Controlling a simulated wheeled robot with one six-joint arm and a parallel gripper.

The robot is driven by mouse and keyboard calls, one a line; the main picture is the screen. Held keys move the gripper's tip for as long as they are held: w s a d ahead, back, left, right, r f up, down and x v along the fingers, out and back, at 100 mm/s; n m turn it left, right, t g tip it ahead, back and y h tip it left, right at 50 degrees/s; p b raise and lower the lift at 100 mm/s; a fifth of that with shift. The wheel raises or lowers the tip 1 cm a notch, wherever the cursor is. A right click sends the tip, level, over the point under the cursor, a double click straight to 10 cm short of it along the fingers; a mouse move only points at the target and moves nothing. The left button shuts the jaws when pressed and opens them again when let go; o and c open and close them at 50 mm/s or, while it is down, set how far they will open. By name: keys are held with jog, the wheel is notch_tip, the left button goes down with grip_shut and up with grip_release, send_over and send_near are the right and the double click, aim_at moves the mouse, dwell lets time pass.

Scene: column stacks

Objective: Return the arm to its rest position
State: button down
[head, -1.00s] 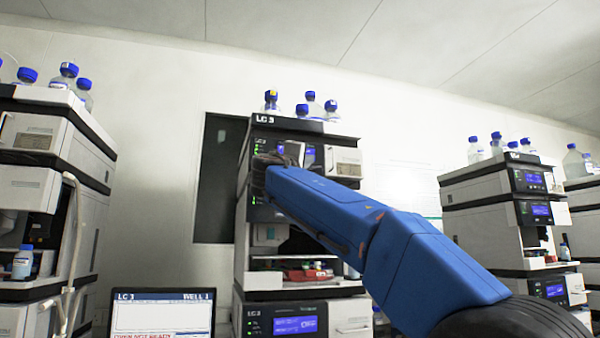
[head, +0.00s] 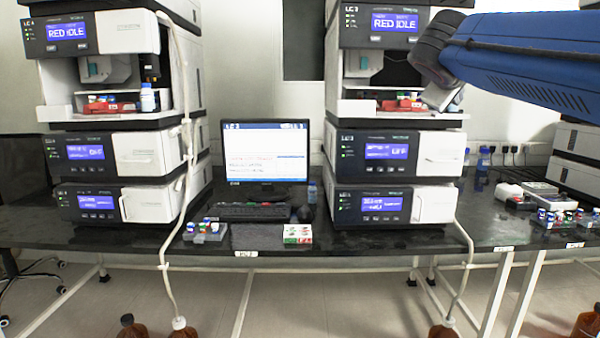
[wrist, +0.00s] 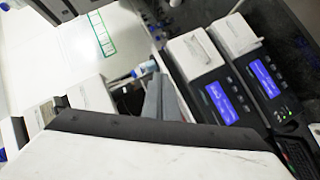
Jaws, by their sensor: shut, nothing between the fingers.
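My blue arm (head: 535,62) reaches in from the upper right of the head view. Its dark wrist end lies in front of the right side of the LC 3 stack (head: 395,120). My gripper (head: 440,97) shows there as a small grey shape, angled down. In the wrist view the grey fingers (wrist: 160,98) are together, with nothing seen between them. Their lower part is hidden behind a large white surface with a black edge (wrist: 130,148).
Another stack (head: 105,140) stands at left, its screen reading RED IDLE. A monitor (head: 265,155) and keyboard stand between the stacks. Vial racks (head: 205,230) and a red-green-white block (head: 297,234) lie on the dark bench (head: 350,238). Brown bottles (head: 180,328) stand on the floor.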

jog(key=s+a+f+m+g+y, duration=0.1)
jog(key=s+a+f+g+y, duration=0.1)
jog(key=s+f, duration=0.8)
jog(key=s+a+f+m+g+y, duration=0.2)
jog(key=s+f, duration=0.9)
jog(key=f, duration=1)
jog(key=s+a+f+m+g+y, duration=0.2)
jog(key=s+f, duration=0.8)
jog(key=f, duration=0.5)
jog(key=shift+s+a+f+g+y, duration=0.25)
jog(key=shift+a+g+y, duration=0.35)
jog(key=shift+y, duration=0.6)
dwell(1.0)
